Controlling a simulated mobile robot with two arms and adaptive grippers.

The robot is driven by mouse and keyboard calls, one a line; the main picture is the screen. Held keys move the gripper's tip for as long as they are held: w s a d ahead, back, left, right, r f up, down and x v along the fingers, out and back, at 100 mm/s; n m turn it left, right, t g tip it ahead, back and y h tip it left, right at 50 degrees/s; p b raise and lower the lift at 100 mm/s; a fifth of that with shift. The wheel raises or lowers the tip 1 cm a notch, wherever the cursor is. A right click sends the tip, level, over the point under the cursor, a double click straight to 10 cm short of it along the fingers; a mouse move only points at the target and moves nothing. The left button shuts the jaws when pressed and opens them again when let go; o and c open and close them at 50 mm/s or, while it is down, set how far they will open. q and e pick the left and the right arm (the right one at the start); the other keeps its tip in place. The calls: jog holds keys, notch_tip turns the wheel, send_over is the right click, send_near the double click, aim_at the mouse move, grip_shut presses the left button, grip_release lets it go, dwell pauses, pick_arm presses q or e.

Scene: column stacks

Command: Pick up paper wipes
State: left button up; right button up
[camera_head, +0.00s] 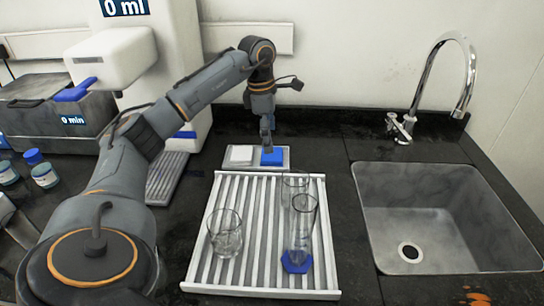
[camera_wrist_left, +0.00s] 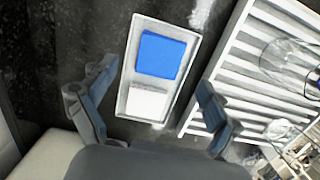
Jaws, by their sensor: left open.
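A white square pad (camera_head: 241,154), which looks like the paper wipes, lies in a shallow pale tray (camera_head: 256,166) behind the rack. A blue square block (camera_head: 271,157) lies beside it on the right. In the left wrist view the white pad (camera_wrist_left: 147,101) is nearer my gripper, and the blue block (camera_wrist_left: 160,55) is beyond it in the tray (camera_wrist_left: 142,24). My left gripper (camera_head: 267,142) hangs above the tray, over the blue block's side in the head view. In the wrist view the fingers of my left gripper (camera_wrist_left: 152,84) are spread, with nothing between them. My right gripper is not seen.
A white slatted rack (camera_head: 262,286) in front of the tray holds several clear glasses, one standing on a blue hexagonal base (camera_head: 296,262). A sink (camera_head: 445,215) with a tap (camera_head: 465,75) is at right. Blue-capped bottles (camera_head: 42,172) and a grey box (camera_head: 55,120) are at left.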

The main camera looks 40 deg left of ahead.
pick_arm(q)
notch_tip(320, 180, down, 5)
jog(key=shift+w+d+r, duration=0.1)
jog(key=shift+d+r, duration=0.05)
jog(key=c, duration=0.8)
jog(key=shift+c, duration=0.2)
notch_tip(320, 180, up, 10)
